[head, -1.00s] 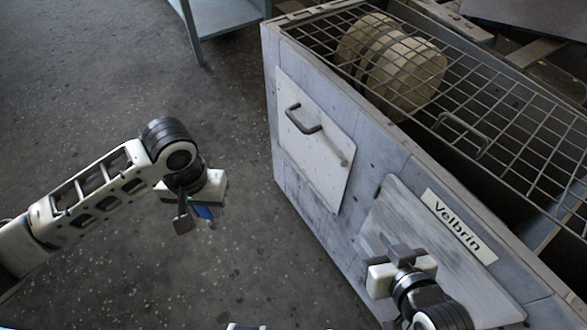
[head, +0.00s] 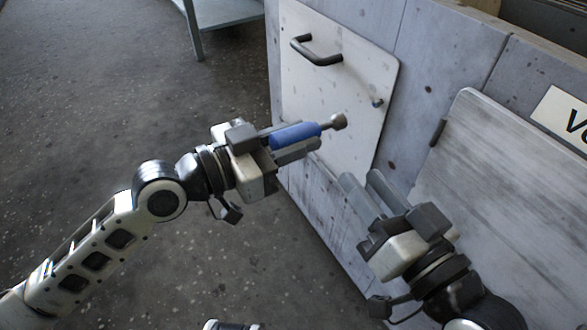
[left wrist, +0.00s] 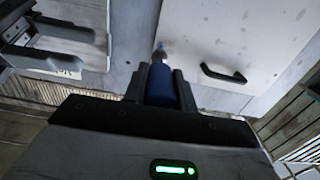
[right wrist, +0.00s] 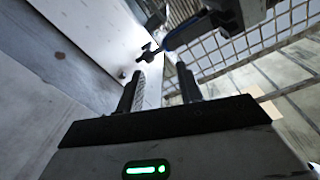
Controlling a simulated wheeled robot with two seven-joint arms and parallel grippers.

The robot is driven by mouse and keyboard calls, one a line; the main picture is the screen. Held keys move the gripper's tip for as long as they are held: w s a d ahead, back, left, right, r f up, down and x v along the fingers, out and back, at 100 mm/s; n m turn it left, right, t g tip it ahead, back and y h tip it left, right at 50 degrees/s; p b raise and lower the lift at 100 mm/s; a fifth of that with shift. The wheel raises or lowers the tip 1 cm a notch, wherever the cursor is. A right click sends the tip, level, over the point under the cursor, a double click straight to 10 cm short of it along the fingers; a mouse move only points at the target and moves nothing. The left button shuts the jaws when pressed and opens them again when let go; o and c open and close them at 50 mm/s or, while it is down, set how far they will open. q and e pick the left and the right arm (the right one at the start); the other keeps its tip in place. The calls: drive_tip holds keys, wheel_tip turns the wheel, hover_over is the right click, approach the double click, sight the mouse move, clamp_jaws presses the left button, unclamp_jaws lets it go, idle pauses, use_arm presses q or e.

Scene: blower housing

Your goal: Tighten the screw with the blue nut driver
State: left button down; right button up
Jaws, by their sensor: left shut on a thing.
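The blue nut driver (head: 296,135) is held by my left gripper (head: 290,143) with its metal socket pointing right, toward the white access panel (head: 350,90). It also shows in the left wrist view (left wrist: 160,88). A small screw (head: 377,102) sticks out near the panel's right edge. In the head view the socket appears below and left of the screw, with a gap. My right gripper (head: 364,188) is open and empty, in front of the housing below the panel. Its separated fingers show in the right wrist view (right wrist: 160,90).
The panel has a dark handle (head: 316,52) near its top. A grey plate (head: 490,190) lies right of my right gripper, beside a label (head: 570,115). A metal table leg (head: 192,30) stands at the back. Open floor (head: 90,100) lies to the left.

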sight(329, 124)
use_arm(q)
drive_tip(key=shift+t, duration=0.3)
drive_tip(key=shift+w+d+r, duration=0.15)
drive_tip(key=shift+w, duration=0.05)
drive_tip(key=shift+p+x, duration=0.3)
drive_tip(key=shift+x, duration=2.3)
use_arm(e)
drive_tip(key=shift+s+a+f+m+g, duration=0.25)
drive_tip(key=shift+s+f+m+g, duration=0.2)
drive_tip(key=shift+s+f, duration=0.3)
drive_tip(key=shift+w+f, duration=0.1)
use_arm(q)
drive_tip(key=shift+w+d, duration=0.1)
drive_tip(key=shift+d, duration=0.1)
